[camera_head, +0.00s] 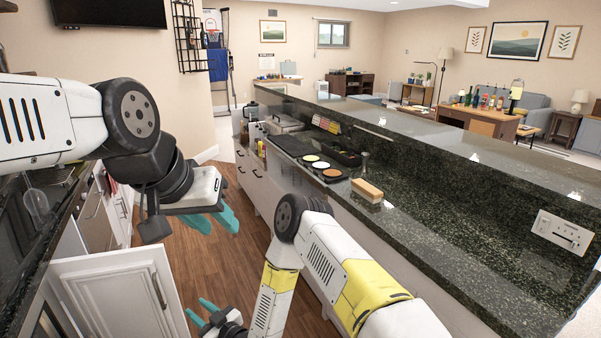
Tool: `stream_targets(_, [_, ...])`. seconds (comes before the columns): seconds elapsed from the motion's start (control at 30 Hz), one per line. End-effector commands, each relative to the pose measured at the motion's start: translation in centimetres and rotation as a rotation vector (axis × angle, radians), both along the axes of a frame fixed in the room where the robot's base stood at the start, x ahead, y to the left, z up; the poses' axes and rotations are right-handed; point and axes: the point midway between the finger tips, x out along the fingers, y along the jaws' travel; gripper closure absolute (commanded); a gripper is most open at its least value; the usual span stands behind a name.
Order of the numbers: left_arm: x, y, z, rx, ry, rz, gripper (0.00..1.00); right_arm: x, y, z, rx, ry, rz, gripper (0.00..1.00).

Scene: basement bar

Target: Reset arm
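The task names no object, only my arm. My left gripper (222,231) has teal fingers and hangs in the air above the wooden floor, left of the counter. Its fingers are apart with nothing visible between them. My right gripper (195,305) is low at the bottom of the view, right of an open white cabinet door. Its teal fingers show a gap and hold nothing visible. My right arm comes in from the lower right and bends down in front of the counter's cabinets, hiding part of them.
A dark granite counter (430,255) with a raised ledge runs along the right. The white door (120,290) stands open at lower left. Wooden floor (240,235) lies between.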

Motion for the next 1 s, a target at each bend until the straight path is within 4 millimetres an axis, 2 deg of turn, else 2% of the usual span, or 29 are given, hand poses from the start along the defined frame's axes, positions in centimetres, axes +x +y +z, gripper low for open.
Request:
stream_targets(0.17, [0.0, 0.0, 0.0, 0.000, 0.000, 0.000, 0.64, 3.8, -0.7, 3.4, -0.065, 0.007, 0.005, 0.68])
stream_targets(0.27, [0.0, 0.0, 0.0, 0.000, 0.000, 0.000, 0.64, 6.5, -1.8, 6.2, -0.121, 0.019, 0.001, 0.68])
stream_targets(0.4, [0.0, 0.0, 0.0, 0.000, 0.000, 0.000, 0.64, 10.3, -4.8, 10.9, -0.217, 0.056, -0.027, 0.68])
stream_targets(0.47, [0.0, 0.0, 0.0, 0.000, 0.000, 0.000, 0.64, 11.5, -6.4, 13.0, -0.258, 0.077, -0.046, 0.68])
stream_targets(0.6, [0.0, 0.0, 0.0, 0.000, 0.000, 0.000, 0.64, 13.6, -10.9, 18.1, -0.338, 0.136, -0.110, 0.68])
stream_targets(0.8, [0.0, 0.0, 0.0, 0.000, 0.000, 0.000, 0.64, 14.1, -18.5, 25.1, -0.424, 0.244, -0.230, 0.68])
stream_targets(0.87, [0.0, 0.0, 0.0, 0.000, 0.000, 0.000, 0.64, 13.5, -20.9, 27.1, -0.442, 0.282, -0.271, 0.68])
stream_targets(1.0, [0.0, 0.0, 0.0, 0.000, 0.000, 0.000, 0.64, 11.3, -26.4, 31.6, -0.465, 0.377, -0.370, 0.68])
